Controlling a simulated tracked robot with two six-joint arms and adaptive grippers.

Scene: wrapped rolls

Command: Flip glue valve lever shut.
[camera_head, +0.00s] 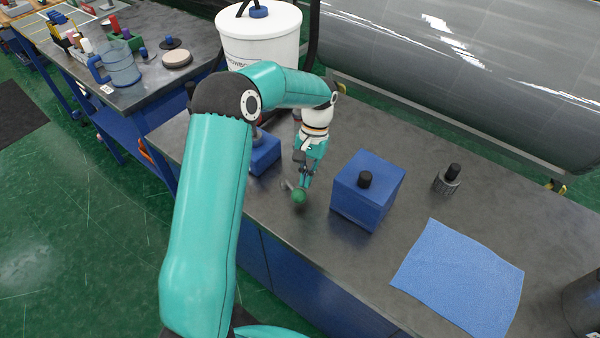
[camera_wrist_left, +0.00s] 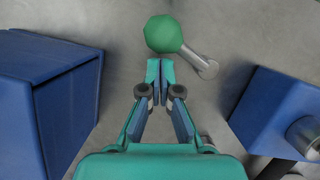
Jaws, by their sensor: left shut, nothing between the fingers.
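The glue valve lever (camera_wrist_left: 198,58) is a short grey metal arm with a green ball knob (camera_wrist_left: 163,34) on its end. In the head view the green knob (camera_head: 299,196) shows just below my left gripper (camera_head: 306,181). In the left wrist view my left gripper (camera_wrist_left: 160,68) is shut and empty, its fingertips just short of the knob. I cannot tell whether they touch it. The lever's grey pivot end lies to the right of the knob. My right gripper does not show in either view.
A blue box with a black knob (camera_head: 368,196) stands right of the lever, and a smaller blue block (camera_head: 264,155) stands left. A blue cloth (camera_head: 458,277) and a small metal cylinder (camera_head: 447,180) lie further right. A white bucket (camera_head: 259,40) stands behind.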

